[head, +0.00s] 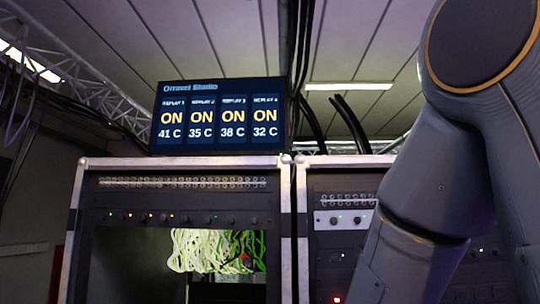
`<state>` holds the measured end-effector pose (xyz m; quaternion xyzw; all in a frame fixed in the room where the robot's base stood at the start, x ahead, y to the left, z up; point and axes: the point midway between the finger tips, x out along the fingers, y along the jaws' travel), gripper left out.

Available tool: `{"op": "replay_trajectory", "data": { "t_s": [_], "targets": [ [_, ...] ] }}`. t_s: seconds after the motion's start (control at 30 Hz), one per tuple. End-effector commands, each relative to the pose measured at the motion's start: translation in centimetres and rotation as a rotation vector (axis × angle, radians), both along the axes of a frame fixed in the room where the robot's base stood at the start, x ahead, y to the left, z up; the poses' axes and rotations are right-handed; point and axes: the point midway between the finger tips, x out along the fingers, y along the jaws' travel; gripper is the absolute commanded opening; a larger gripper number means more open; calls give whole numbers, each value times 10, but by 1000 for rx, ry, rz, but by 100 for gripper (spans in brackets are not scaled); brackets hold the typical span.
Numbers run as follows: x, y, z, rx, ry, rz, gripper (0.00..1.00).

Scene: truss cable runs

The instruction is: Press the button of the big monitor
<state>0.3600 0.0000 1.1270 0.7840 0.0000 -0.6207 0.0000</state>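The big monitor (218,114) stands on top of the left equipment rack, tilted slightly in the picture. Its lit screen shows a title line and several blue panels reading ON with 41 C, 35 C, 38 C and 32 C. I cannot make out a button on its frame. My gripper is not in view; only my arm's grey links show at the right, apart from the monitor in the picture.
The left rack (76,220) has an open bay with green and white cables (215,250). A second rack (340,185) stands to its right, partly behind my arm. Black cables hang behind the monitor. A metal truss (75,75) runs along the upper left.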

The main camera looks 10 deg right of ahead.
Motion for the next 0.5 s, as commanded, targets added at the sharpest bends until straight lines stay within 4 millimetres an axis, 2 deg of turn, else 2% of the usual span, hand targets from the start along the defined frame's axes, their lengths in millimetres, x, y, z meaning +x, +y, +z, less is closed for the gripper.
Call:
{"op": "replay_trajectory", "data": {
  "t_s": [0.03, 0.2, 0.5],
  "targets": [
    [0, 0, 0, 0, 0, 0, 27],
    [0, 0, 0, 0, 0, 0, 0],
    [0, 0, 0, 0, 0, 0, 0]
  ]
}}
